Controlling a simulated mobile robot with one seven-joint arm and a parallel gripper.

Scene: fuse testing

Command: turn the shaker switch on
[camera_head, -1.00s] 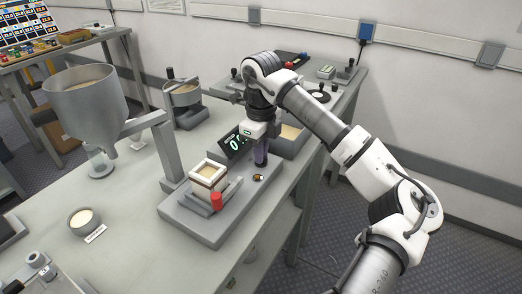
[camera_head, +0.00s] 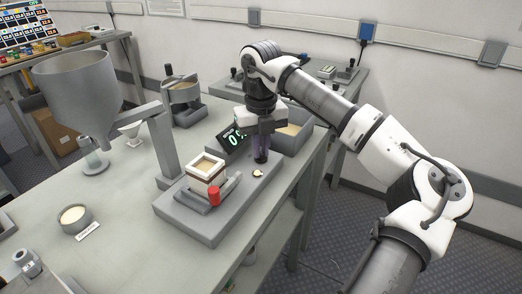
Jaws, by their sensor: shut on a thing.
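The shaker is a low grey base (camera_head: 186,214) on the bench with a square, cream-rimmed box (camera_head: 206,168) of sandy material on it. A red cylinder (camera_head: 214,196) stands at the box's front corner. A small pale, bright spot (camera_head: 257,173) shows on the base's right part. My gripper (camera_head: 261,158) points straight down over the right part of the base, just behind that spot. Its fingers are closed at the shaker switch, whose body is hidden by them. A dark display with green digits (camera_head: 232,137) stands just left of my gripper.
A large grey funnel (camera_head: 80,85) on a stand (camera_head: 165,150) is at the left. A small bowl (camera_head: 75,218) sits in front. A grey tray (camera_head: 295,135) is behind my gripper, and a round sieve-like device (camera_head: 183,100) stands at the back.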

